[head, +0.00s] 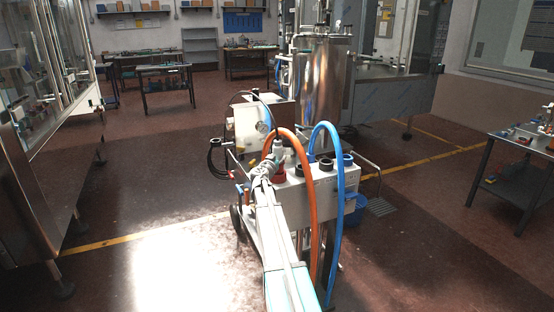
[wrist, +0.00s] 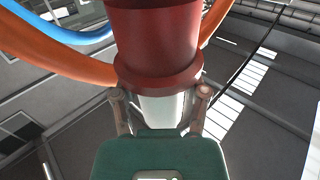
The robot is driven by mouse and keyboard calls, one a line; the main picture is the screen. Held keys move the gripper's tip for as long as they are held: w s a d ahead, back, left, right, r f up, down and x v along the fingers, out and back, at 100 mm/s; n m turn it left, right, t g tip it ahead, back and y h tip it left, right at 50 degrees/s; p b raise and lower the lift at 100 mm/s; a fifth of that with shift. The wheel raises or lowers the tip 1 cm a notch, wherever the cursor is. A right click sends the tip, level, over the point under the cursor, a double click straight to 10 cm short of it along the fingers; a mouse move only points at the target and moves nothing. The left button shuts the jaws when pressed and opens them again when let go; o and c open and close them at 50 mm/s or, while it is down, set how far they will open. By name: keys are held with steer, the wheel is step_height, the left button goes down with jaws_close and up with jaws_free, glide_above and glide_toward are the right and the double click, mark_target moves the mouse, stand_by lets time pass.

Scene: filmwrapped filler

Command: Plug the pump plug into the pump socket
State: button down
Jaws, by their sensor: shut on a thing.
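My gripper (wrist: 161,98) is shut on the pale grey body of the pump plug (wrist: 163,112), one finger on each side. In the wrist view a wide red cylinder with a flange (wrist: 158,50) lines up with this body. In the head view the grey plug body (head: 278,146) stands about upright above a red part (head: 279,174) at the front of the pump's white box (head: 325,190). I cannot tell whether the red part belongs to the plug or the socket, or how deep the plug sits. My gripper partly hides this spot.
An orange hose (head: 313,210) and a blue hose (head: 338,200) arch close beside my arm on the right. Black fittings (head: 326,164) stand on the box. A steel tank (head: 321,80) rises behind. Open floor (head: 140,200) lies to the left.

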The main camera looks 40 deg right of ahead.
steer(key=shift+f+b, duration=0.7)
steer(key=shift+f, duration=0.15)
steer(key=shift+s+a+f+b, duration=0.1)
steer(key=shift+s+f+b, duration=0.15)
steer(key=shift+b, duration=0.25)
steer(key=shift+w+f, duration=0.2)
steer(key=shift+f, duration=0.3)
steer(key=shift+b, duration=0.3)
steer(key=shift+s+d+f+b, duration=0.15)
steer(key=shift+d+f+b, duration=0.1)
steer(key=shift+b, duration=0.05)
jaws_free()
stand_by(0.4)
steer(key=shift+s+a, duration=0.1)
